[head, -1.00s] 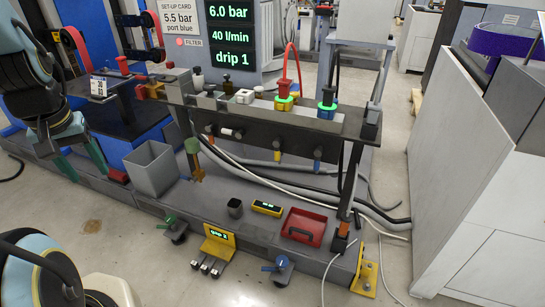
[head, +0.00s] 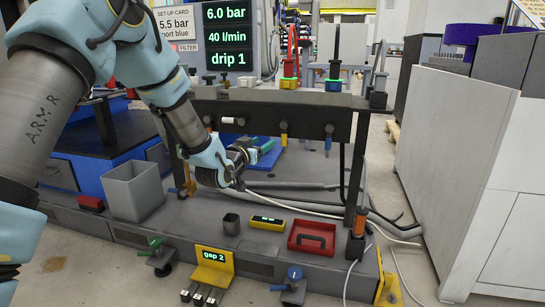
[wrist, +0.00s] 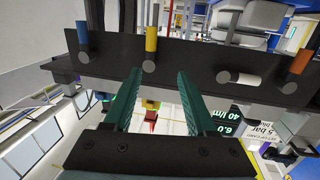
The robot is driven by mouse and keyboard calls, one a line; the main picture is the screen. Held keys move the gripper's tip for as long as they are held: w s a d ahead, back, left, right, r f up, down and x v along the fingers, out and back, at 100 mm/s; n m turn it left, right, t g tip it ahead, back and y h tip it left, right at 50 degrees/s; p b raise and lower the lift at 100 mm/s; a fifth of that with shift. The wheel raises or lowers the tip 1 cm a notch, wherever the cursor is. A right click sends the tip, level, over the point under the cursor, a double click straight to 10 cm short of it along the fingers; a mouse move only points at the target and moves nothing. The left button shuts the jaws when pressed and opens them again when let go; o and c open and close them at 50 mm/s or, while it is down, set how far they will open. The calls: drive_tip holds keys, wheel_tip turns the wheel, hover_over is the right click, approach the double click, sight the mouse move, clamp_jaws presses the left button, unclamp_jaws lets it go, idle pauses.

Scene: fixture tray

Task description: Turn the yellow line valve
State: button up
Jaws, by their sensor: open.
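The yellow line valve (head: 284,128) hangs on the front of the dark rail, with its short yellow handle pointing down. In the wrist view, which is upside down, the yellow handle (wrist: 152,32) points up from its round grey hub, just beyond the fingertips. My gripper (head: 262,146) is below and left of the yellow valve in the head view. In the wrist view my gripper (wrist: 160,80) shows two teal fingers wide apart with nothing between them. They appear apart from the handle.
A blue valve (wrist: 83,36) stands on one side of the yellow one. A white valve (wrist: 244,79) with its handle sideways and an orange valve (wrist: 300,63) stand on the other. Below are a grey bin (head: 135,190), a dark cup (head: 231,224) and a red tray (head: 311,250).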

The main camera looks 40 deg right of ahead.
sight(283, 133)
drive_tip(key=shift+h, duration=0.4)
drive_tip(key=x, duration=0.3)
drive_tip(key=s+x, duration=0.1)
drive_tip(key=x, duration=0.3)
drive_tip(key=b+x, duration=0.1)
drive_tip(key=x, duration=0.3)
drive_tip(key=shift+s+d+f, duration=0.2)
drive_tip(key=shift+d+f, duration=0.05)
drive_tip(key=shift+d, duration=0.1)
drive_tip(key=shift+c, duration=0.2)
clamp_jaws()
idle(0.5)
